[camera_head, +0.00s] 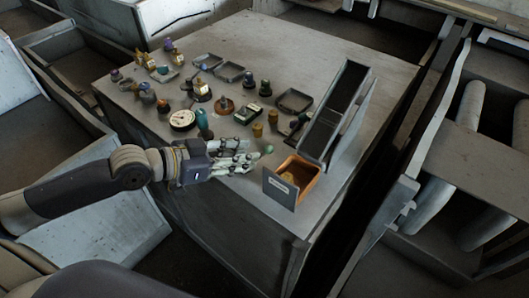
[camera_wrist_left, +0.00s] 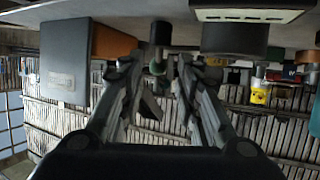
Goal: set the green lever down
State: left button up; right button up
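The green lever (camera_head: 267,149) shows as a small green knob at the fingertips of my left gripper (camera_head: 250,156) in the head view. In the left wrist view, a thin green piece (camera_wrist_left: 170,70) shows between the fingertips of the left gripper (camera_wrist_left: 160,66). The fingers appear closed in on it; their exact contact is hard to see. The gripper lies low over the near part of the grey worktable (camera_head: 310,42), left of an open drawer. My right gripper is not in view.
An orange drawer with a grey front (camera_head: 280,190) stands open beside the tall dark-faced housing (camera_head: 345,110). A round gauge (camera_head: 182,119), a teal part (camera_head: 204,122), tan knobs (camera_head: 257,130) and a dark tray (camera_head: 295,100) crowd the table. Its far right part is clear.

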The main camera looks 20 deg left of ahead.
aim_at(263, 153)
pick_arm(q)
jog(key=shift+p+x, duration=0.45)
jog(key=shift+x, duration=2.95)
jog(key=shift+r, duration=0.1)
grip_shut()
